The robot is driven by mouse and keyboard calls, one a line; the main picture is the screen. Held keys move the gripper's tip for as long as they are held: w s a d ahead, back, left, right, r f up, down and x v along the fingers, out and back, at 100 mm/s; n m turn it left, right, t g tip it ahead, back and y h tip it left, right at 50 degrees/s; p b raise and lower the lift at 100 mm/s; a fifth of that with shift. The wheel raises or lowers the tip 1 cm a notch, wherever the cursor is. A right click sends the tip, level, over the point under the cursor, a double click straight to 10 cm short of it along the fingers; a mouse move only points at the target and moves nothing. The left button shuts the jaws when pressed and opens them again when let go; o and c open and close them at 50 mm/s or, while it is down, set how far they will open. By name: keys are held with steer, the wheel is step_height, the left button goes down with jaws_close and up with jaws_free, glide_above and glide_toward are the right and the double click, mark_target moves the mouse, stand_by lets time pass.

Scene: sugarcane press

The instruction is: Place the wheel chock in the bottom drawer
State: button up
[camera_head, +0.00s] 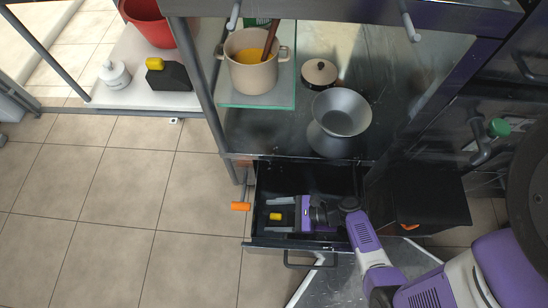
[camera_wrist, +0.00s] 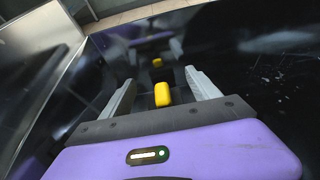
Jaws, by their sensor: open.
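The bottom drawer (camera_head: 258,178) is pulled open below the glass-topped counter. My gripper (camera_head: 281,215) is inside or just above it, fingers pointing left in the head view. A small yellow block (camera_head: 275,216) lies between the open fingers with gaps on both sides. It also shows in the wrist view (camera_wrist: 162,94). Any black body under it blends with the dark drawer, so I cannot tell whether it belongs to a wheel chock. A black wedge-shaped chock with a yellow top (camera_head: 172,76) sits on the white shelf at the left.
An orange handle (camera_head: 240,206) sticks out left of the drawer. A pot (camera_head: 254,63), lidded pan (camera_head: 319,73) and metal funnel-like vessel (camera_head: 341,118) stand above. A red bucket (camera_head: 148,20) and white jar (camera_head: 114,75) flank the shelf chock.

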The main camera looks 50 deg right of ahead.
steer(key=p+v, duration=0.1)
steer(key=v, duration=0.6)
steer(key=shift+s+d+p, duration=0.15)
steer(key=shift+p, duration=0.15)
